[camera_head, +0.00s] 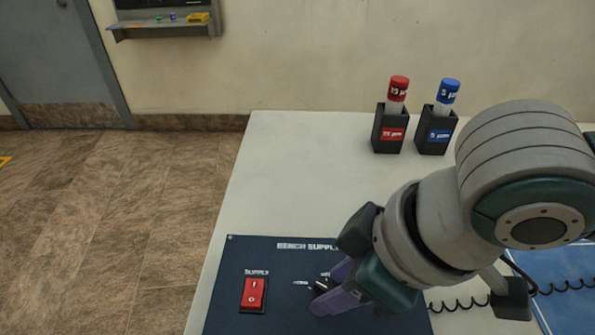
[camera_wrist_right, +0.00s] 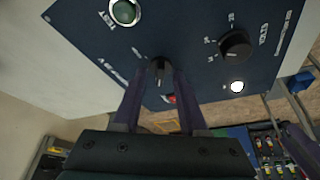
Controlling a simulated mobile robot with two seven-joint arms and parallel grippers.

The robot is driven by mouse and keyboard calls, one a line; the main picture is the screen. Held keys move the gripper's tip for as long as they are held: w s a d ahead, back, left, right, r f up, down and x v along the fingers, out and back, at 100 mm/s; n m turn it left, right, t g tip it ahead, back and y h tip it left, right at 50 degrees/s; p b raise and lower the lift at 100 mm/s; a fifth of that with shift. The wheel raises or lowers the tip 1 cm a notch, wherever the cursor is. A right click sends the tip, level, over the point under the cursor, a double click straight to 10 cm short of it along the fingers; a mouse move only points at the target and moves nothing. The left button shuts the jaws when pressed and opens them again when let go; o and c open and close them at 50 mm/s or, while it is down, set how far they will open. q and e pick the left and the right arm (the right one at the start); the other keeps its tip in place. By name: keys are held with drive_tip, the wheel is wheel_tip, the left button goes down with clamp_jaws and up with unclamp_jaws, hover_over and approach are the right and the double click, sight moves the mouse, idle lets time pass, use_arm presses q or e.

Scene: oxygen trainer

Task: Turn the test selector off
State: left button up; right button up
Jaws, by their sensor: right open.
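The dark blue bench supply panel (camera_head: 275,300) lies at the front of the white bench. A small black selector knob (camera_wrist_right: 158,66) shows between my right fingertips in the right wrist view; its lettering is too blurred to read. My right gripper (camera_head: 326,291), with purple fingers, reaches down to the panel from the right. In the wrist view the right gripper (camera_wrist_right: 157,78) is open, one finger on each side of the knob. I cannot tell whether the fingers touch it. In the head view the gripper hides much of the knob.
A red supply rocker switch (camera_head: 254,294) is left of the gripper. The wrist view shows a green TEST lamp or button (camera_wrist_right: 124,12), a VOLTS knob (camera_wrist_right: 235,46) and a white lamp (camera_wrist_right: 237,86). Red-capped (camera_head: 397,92) and blue-capped (camera_head: 446,96) tubes stand in holders behind.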

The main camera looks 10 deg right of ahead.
drive_tip(key=shift+c, duration=0.4)
clamp_jaws()
